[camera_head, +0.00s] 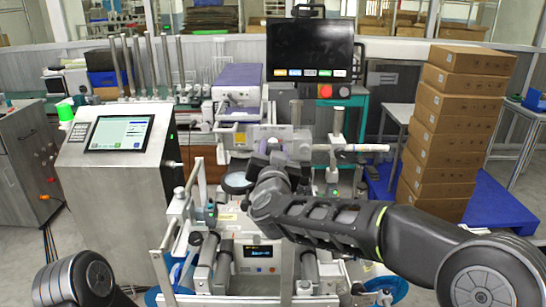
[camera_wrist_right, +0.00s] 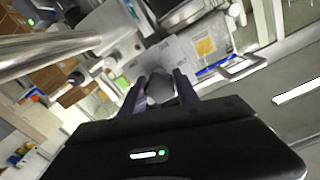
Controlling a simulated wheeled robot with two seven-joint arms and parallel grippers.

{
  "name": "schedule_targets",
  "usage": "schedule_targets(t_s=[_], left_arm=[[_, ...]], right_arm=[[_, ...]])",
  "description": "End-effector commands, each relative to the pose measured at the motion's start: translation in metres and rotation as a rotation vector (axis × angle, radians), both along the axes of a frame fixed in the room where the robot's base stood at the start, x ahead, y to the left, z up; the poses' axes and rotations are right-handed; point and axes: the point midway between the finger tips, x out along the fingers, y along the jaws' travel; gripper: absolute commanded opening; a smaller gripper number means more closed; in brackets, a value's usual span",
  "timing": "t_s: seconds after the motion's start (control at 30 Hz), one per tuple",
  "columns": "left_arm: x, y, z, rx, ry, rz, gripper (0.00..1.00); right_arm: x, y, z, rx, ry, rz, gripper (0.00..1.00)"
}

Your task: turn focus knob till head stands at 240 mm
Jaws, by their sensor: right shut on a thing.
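My right arm comes in from the right in the head view. Its gripper (camera_head: 272,160) is at the machine's middle, below the purple and white head unit (camera_head: 238,84). In the right wrist view the two dark fingers (camera_wrist_right: 160,92) are closed around a grey faceted knob (camera_wrist_right: 159,87), which sits between them. In the head view the gripper and arm hide the knob. I cannot read any scale or height of the head. My left gripper is out of view; only a dark link of that arm shows at the bottom left.
A steel cabinet with a lit touchscreen (camera_head: 118,133) stands at the left. A black monitor (camera_head: 310,48) with a red button (camera_head: 325,91) is behind the machine. A post (camera_head: 337,125) with a horizontal rod (camera_head: 362,148) stands right of the gripper. Stacked cartons (camera_head: 455,125) are at the right.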

Motion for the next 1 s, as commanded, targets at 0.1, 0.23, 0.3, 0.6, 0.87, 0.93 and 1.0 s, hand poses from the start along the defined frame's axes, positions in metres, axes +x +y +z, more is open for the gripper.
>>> schedule_targets(t_s=[0.1,0.23,0.3,0.6,0.87,0.93,1.0], left_arm=[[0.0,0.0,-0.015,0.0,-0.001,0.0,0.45],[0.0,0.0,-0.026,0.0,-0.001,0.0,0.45],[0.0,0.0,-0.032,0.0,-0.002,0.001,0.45],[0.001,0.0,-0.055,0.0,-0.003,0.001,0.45],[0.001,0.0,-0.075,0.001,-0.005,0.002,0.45],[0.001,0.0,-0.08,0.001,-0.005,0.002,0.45],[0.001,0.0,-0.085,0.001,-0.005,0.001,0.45]], right_arm=[[0.0,0.001,-0.007,0.102,0.004,0.001,0.0],[0.0,0.001,-0.008,0.224,0.005,0.001,0.0],[0.0,0.001,-0.009,0.292,0.007,0.001,0.0],[0.0,0.001,-0.012,0.577,0.013,0.0,0.0],[0.001,0.002,-0.015,0.822,0.017,-0.001,0.0],[0.001,0.001,-0.015,0.888,0.017,-0.003,0.0],[0.001,0.001,-0.015,0.954,0.016,-0.004,0.0]])
